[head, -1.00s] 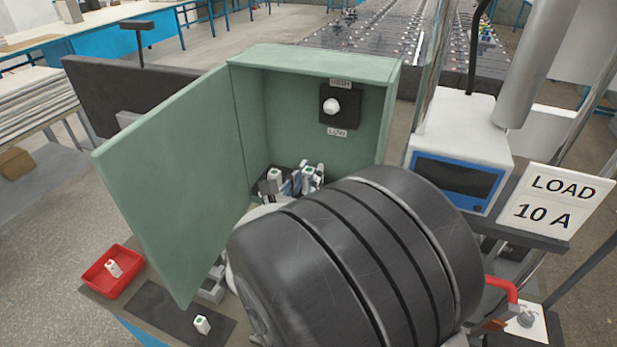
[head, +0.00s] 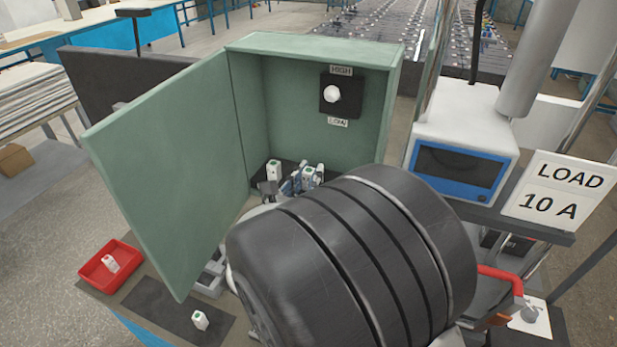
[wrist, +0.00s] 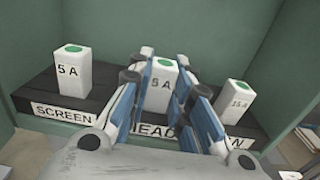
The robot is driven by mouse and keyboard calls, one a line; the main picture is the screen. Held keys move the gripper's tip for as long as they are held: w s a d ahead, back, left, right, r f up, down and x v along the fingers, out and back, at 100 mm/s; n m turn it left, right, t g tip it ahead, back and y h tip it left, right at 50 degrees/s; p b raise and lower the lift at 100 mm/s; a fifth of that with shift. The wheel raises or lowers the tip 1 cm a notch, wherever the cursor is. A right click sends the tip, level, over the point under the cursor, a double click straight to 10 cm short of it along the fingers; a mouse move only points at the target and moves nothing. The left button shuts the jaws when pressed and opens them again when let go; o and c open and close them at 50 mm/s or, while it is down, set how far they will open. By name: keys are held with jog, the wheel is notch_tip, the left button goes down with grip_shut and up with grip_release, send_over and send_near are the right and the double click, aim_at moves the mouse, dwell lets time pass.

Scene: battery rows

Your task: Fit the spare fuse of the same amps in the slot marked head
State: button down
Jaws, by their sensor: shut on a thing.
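My gripper (wrist: 164,88) is shut on the middle fuse (wrist: 160,79), a white block with a green top marked with what looks like 5 A. This fuse stands upright over the HEAD label (wrist: 152,132), which my fingers partly cover. Whether it is fully seated is hidden. To its left a 5 A fuse (wrist: 72,76) stands over the SCREEN label (wrist: 64,112). To its right stands a 15 A fuse (wrist: 236,99), its label mostly hidden. In the head view, one loose white fuse (head: 110,263) lies in a red tray (head: 88,277) and another (head: 200,320) stands on a dark mat (head: 160,302).
The green cabinet (head: 300,48) has its door (head: 165,165) open to the left. A HIGH/LOW switch (head: 331,94) is on its back wall. My black arm hides the cabinet's front right. A LOAD 10 A sign (head: 555,190) stands at right beside a blue-fronted box (head: 460,170).

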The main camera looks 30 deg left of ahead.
jog(key=shift+f, duration=0.25)
jog(key=c, duration=1.8)
grip_release()
jog(key=o, duration=0.4)
jog(key=shift+f, duration=0.1)
jog(key=s, duration=0.7)
jog(key=shift+s+d+r, duration=0.2)
jog(key=shift+s+d, duration=0.15)
